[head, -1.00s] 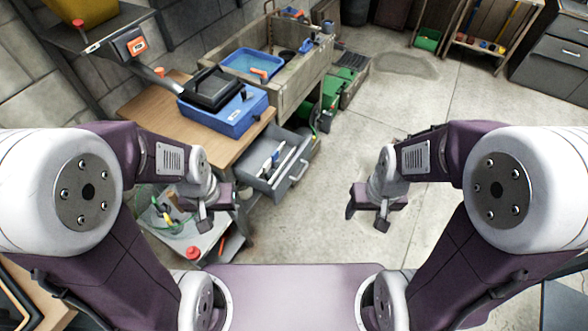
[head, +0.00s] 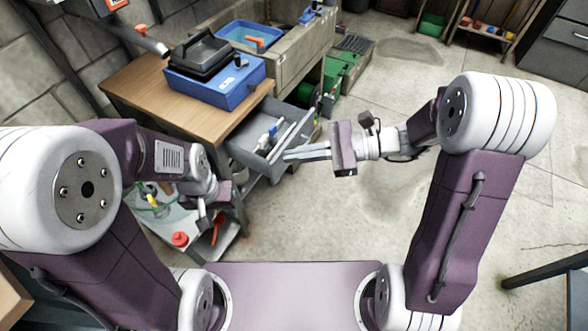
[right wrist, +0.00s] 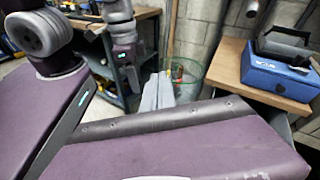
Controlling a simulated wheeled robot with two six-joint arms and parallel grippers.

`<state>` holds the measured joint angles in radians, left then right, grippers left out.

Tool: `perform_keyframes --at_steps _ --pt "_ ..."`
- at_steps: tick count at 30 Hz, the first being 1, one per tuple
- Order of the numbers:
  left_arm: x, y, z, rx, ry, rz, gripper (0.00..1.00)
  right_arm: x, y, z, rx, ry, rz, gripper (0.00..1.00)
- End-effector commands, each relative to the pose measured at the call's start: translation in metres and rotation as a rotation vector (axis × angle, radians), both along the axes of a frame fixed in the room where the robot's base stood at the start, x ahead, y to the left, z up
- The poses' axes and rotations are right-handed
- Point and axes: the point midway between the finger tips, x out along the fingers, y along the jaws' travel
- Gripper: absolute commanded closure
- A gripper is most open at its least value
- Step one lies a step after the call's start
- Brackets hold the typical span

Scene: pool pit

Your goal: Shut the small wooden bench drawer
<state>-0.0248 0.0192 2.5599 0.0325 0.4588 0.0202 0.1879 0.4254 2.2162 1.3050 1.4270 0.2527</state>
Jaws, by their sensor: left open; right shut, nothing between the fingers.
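The grey drawer (head: 246,156) stands pulled out from under the wooden-topped bench (head: 150,92) in the head view, with tools (head: 268,136) lying inside. My right gripper (head: 288,156) is shut and empty, its long fingers pointing left at the drawer's front. The fingers overlap the front in the picture and hide part of it; I cannot tell whether they touch. My left gripper (head: 212,217) is open and empty, left of and nearer than the drawer.
A blue case (head: 215,85) sits on the bench. A low trolley (head: 190,235) with a red knob stands near my left gripper. The floor (head: 400,210) to the right is mostly clear.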

Motion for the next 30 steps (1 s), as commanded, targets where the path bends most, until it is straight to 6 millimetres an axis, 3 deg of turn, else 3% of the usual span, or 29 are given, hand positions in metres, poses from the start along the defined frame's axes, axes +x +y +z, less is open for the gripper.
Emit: perform_keyframes --at_steps 1,3,7,9,12,21,30 --pt "0.000 0.000 -0.056 0.000 0.000 0.000 0.55 0.027 -0.011 -0.050 0.088 0.032 -0.096 1.00" --pt "0.000 0.000 -0.095 0.000 0.000 0.000 0.55 0.065 -0.034 -0.083 0.203 0.060 -0.234 1.00" --pt "0.000 0.000 -0.152 0.000 0.000 0.000 0.55 0.107 -0.081 -0.160 0.294 0.104 -0.427 1.00" --pt "0.000 0.000 -0.173 0.000 0.000 0.000 0.55 0.112 -0.098 -0.196 0.303 0.134 -0.472 1.00" --pt "0.000 0.000 -0.189 0.000 0.000 0.000 0.55 0.112 -0.112 -0.225 0.313 0.167 -0.513 1.00" --pt "0.000 0.000 -0.190 0.000 -0.001 0.000 0.55 0.114 -0.115 -0.227 0.312 0.168 -0.528 1.00" --pt "0.000 0.000 -0.211 0.000 0.000 0.000 0.55 0.141 -0.066 -0.230 0.311 0.168 -0.522 1.00"
